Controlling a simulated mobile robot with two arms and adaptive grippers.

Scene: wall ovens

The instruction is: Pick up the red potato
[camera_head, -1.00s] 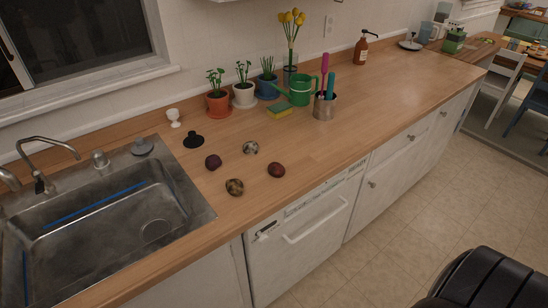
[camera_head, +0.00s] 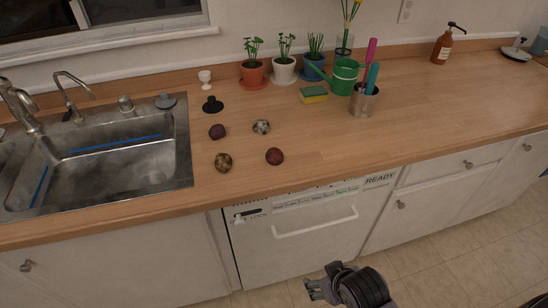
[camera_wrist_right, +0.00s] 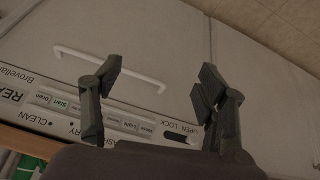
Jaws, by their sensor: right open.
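The red potato (camera_head: 275,156) lies on the wooden counter (camera_head: 400,140) near its front edge, above the dishwasher, in the head view. Beside it lie a dark purple round thing (camera_head: 217,131), a pale speckled one (camera_head: 261,126) and a brown mottled one (camera_head: 223,161). My right gripper (camera_head: 310,287) is low in front of the dishwasher, below counter height and apart from the potato. In the right wrist view its two fingers (camera_wrist_right: 160,100) are spread with nothing between them; the potato does not show there. My left gripper is not in view.
A metal sink (camera_head: 100,160) is left of the potatoes. A black stopper (camera_head: 212,105), potted plants (camera_head: 283,68), a sponge (camera_head: 313,94), a green watering can (camera_head: 345,78) and a utensil cup (camera_head: 363,102) stand behind. The dishwasher (camera_head: 300,238) is below. The counter right of the potato is clear.

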